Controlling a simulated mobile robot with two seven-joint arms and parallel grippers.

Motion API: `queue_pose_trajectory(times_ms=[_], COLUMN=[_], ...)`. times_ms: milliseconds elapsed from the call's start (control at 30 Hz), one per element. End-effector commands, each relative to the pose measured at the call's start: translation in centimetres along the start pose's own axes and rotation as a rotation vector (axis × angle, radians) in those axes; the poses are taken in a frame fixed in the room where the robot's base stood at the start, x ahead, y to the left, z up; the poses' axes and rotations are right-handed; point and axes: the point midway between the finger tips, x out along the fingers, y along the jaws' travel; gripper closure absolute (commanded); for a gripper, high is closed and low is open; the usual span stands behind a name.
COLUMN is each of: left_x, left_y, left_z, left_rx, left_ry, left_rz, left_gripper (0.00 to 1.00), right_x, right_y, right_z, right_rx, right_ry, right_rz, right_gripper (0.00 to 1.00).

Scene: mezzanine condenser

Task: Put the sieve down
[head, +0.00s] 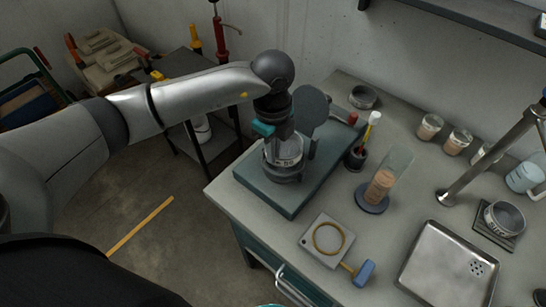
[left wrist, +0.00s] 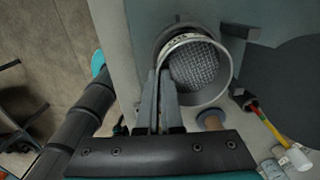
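The sieve is a round metal ring with a wire mesh floor (left wrist: 197,68) in the left wrist view. In the head view its pale marked side (head: 287,152) shows below my left gripper (head: 277,125). The gripper's two fingers (left wrist: 160,88) pinch the sieve's rim between them. The sieve is over a dark round seat (head: 284,175) on a teal-grey base plate (head: 290,198). I cannot tell whether it touches the seat. A dark disc (head: 312,104) stands just behind it. My right gripper is not in view.
A red-and-yellow-handled tool stands in a dark cup (head: 356,158) to the right. Beyond are a tan-filled clear vessel (head: 380,186), a metal tray (head: 449,266), another sieve (head: 504,218) and several jars. A plate with a ring (head: 328,240) and a blue-headed mallet (head: 364,273) lie in front.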

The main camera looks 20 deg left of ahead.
Motion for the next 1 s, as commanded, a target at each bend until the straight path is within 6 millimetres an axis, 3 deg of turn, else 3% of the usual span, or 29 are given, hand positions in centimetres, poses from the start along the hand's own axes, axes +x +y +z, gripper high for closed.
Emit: queue_pose_trajectory(times_ms=[100, 200, 600, 867, 1000], left_x=[2.0, 2.8, 3.3, 3.1, 3.1], left_y=[0.1, 0.0, 0.0, 0.0, 0.0], left_z=[0.0, 0.0, 0.0, 0.0, 0.0], left_rx=[-0.001, 0.000, 0.000, 0.000, 0.000], left_ry=[0.001, 0.000, 0.001, 0.001, 0.000], left_rz=[0.004, 0.002, 0.001, 0.001, 0.001], left_gripper=[1.00, 1.00, 1.00, 0.68, 0.67], right_x=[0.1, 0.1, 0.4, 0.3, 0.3], right_y=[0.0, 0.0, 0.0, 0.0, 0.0], right_z=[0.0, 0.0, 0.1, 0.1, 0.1], right_rx=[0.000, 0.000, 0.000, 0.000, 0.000], right_ry=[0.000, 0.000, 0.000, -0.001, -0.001], right_rz=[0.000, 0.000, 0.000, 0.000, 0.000], right_gripper=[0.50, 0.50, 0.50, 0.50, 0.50])
